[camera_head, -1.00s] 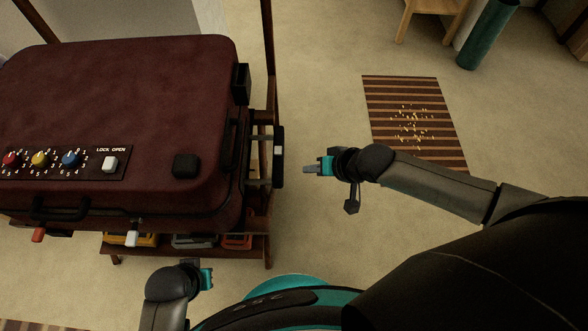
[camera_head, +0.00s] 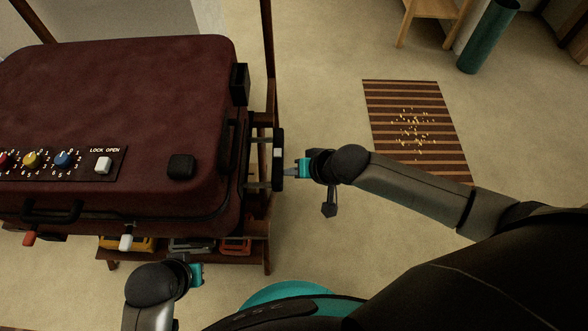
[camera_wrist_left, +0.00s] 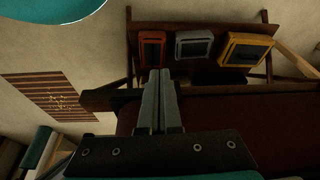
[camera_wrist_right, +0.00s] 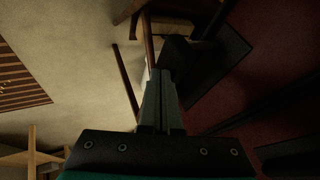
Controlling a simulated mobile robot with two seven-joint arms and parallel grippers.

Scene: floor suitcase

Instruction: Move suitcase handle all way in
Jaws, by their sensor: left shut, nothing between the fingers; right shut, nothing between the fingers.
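The dark red suitcase (camera_head: 120,100) lies flat on a wooden rack at the left of the head view. Its pull-out handle (camera_head: 278,160), a black grip with a small light patch, stands out from the suitcase's right side on thin rods. My right gripper (camera_head: 288,171) is shut and empty, with its tips at the outer side of the handle grip. I cannot tell whether they touch it. In the right wrist view a dark block (camera_wrist_right: 185,62) lies just past the shut fingers. My left gripper (camera_wrist_left: 158,105) is shut and empty, low in front of the suitcase.
The rack's lower shelf (camera_head: 185,256) holds several coloured cases. A dial panel (camera_head: 60,163) and a front carry handle (camera_head: 50,213) are on the suitcase. A striped mat (camera_head: 415,130) with crumbs lies on the floor at right.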

